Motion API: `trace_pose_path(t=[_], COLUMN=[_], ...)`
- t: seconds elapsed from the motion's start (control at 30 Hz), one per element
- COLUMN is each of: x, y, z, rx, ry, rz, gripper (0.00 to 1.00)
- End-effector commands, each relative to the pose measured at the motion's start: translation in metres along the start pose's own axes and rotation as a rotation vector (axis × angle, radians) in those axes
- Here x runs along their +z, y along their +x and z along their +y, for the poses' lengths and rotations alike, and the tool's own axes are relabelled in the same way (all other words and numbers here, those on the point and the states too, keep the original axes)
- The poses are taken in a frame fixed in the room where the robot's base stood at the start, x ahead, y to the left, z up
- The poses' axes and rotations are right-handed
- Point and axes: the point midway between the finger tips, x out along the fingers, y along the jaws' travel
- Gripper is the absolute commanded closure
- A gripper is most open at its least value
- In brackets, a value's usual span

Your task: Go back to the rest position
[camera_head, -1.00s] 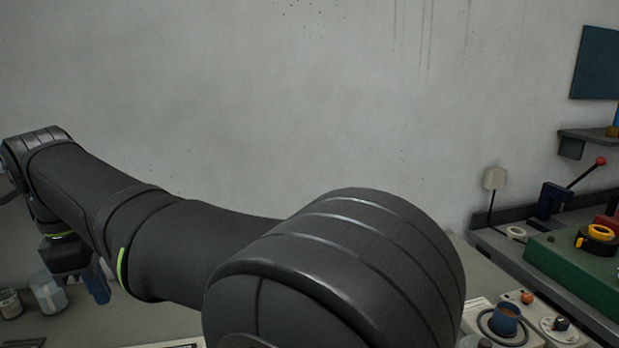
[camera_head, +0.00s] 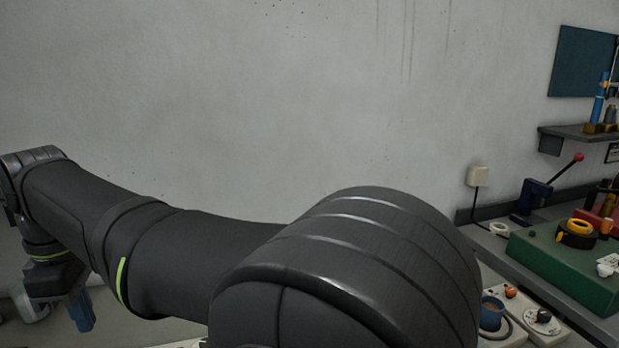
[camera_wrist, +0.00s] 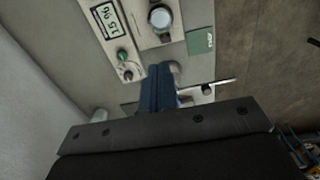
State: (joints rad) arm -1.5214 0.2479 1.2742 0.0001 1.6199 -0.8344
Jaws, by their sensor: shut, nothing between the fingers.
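My gripper's blue fingers (camera_wrist: 160,88) show in the middle of the wrist view, side by side and shut with nothing between them. In the head view the blue fingers (camera_head: 80,311) hang at the lower left, below the far end of my dark arm, which crosses the lower part of the picture. In the wrist view the fingers appear over a bench with instruments. How high they are above it I cannot tell.
The wrist view shows an instrument with a display (camera_wrist: 107,20) and a green card (camera_wrist: 200,41). In the head view a green case (camera_head: 565,268), a blue cup on a device (camera_head: 491,313) and a red-knobbed lever press (camera_head: 535,197) stand at the right.

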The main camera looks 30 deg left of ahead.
Motion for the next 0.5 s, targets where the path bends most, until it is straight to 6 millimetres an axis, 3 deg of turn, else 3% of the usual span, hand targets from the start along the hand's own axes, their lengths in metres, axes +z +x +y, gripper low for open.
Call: trace_pose_path(t=[0.2,0.5], x=[0.000,0.000], y=[-0.021,-0.024], z=[0.000,0.000], rx=[0.001,0.000], ry=[0.000,0.000], rz=[0.001,0.000], gripper=[1.00,1.00])
